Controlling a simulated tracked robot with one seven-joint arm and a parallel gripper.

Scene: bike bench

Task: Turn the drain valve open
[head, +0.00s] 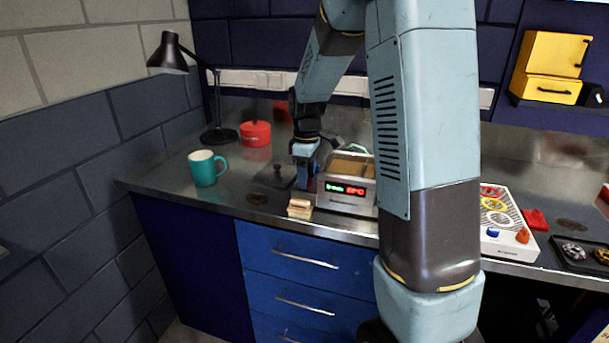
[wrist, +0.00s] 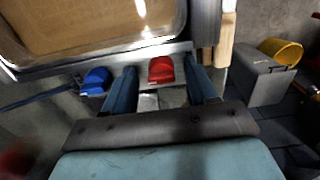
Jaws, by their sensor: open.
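A metal tank (head: 348,196) with brownish liquid and a lit green and red display stands on the bench. In the wrist view its basin (wrist: 95,22) fills the upper left. A red knob (wrist: 161,70) and a blue knob (wrist: 96,80) sit on the tank's side; which one is the drain valve is not marked legibly. My gripper (wrist: 163,82) is open, its two blue fingers on either side of the red knob; contact cannot be told. In the head view my gripper (head: 305,165) is at the tank's left side, and the knobs are mostly hidden.
A small pale wooden block (head: 299,208) lies near the bench's front edge. A teal mug (head: 204,169), a red pot (head: 255,134) and a black lamp (head: 217,134) stand to the left. A white panel with coloured knobs (head: 506,244) is at right.

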